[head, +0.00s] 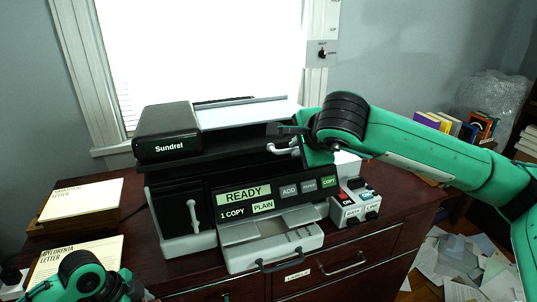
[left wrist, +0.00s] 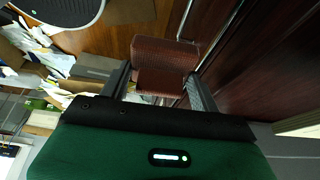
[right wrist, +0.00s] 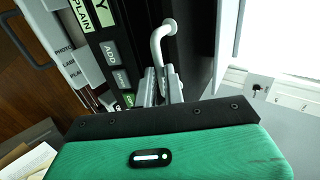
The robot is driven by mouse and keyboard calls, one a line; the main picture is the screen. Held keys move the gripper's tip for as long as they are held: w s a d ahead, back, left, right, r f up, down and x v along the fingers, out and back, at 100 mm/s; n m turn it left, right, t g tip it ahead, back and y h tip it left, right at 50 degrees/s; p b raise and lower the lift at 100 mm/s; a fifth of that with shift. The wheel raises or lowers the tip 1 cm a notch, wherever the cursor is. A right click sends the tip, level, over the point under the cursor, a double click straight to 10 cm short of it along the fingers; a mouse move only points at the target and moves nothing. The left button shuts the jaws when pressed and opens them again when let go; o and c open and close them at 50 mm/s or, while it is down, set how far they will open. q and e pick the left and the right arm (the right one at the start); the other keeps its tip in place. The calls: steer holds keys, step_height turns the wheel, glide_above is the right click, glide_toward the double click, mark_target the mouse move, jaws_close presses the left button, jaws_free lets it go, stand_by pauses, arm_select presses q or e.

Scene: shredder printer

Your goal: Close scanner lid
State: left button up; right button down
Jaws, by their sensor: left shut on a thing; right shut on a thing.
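The black and white copier (head: 185,215), marked "Sundrel", stands on a dark wooden cabinet. Its scanner lid (head: 245,115) is a flat slab with a pale top and dark front edge, lying roughly level; I cannot tell whether it is flush. A curved white handle (head: 281,149) sits at its right front. My right gripper (head: 285,130) is at this handle; in the right wrist view its fingers are shut on the lower part of the white handle (right wrist: 158,38). My left gripper (left wrist: 160,78) is low at the left, shut on a reddish-brown ribbed block (left wrist: 166,52).
A second white handle (head: 192,216) is on the copier's left front. A control box with buttons (head: 355,205) stands at its right. Letter stacks (head: 85,195) lie to the left, and books (head: 450,128) stand at the right. Papers litter the floor.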

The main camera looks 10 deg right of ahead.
arm_select(q)
step_height(320, 180, down, 5)
steer(key=b, duration=0.3)
steer(key=shift+r, duration=0.15)
arm_select(e)
step_height(320, 180, down, 4)
steer(key=shift+s+r, duration=0.1)
steer(key=shift+s, duration=0.05)
steer(key=c, duration=1.5)
jaws_free()
arm_select(q)
steer(key=shift+f+b, duration=0.25)
steer(key=shift+b, duration=0.25)
arm_select(e)
steer(key=v, duration=1.2)
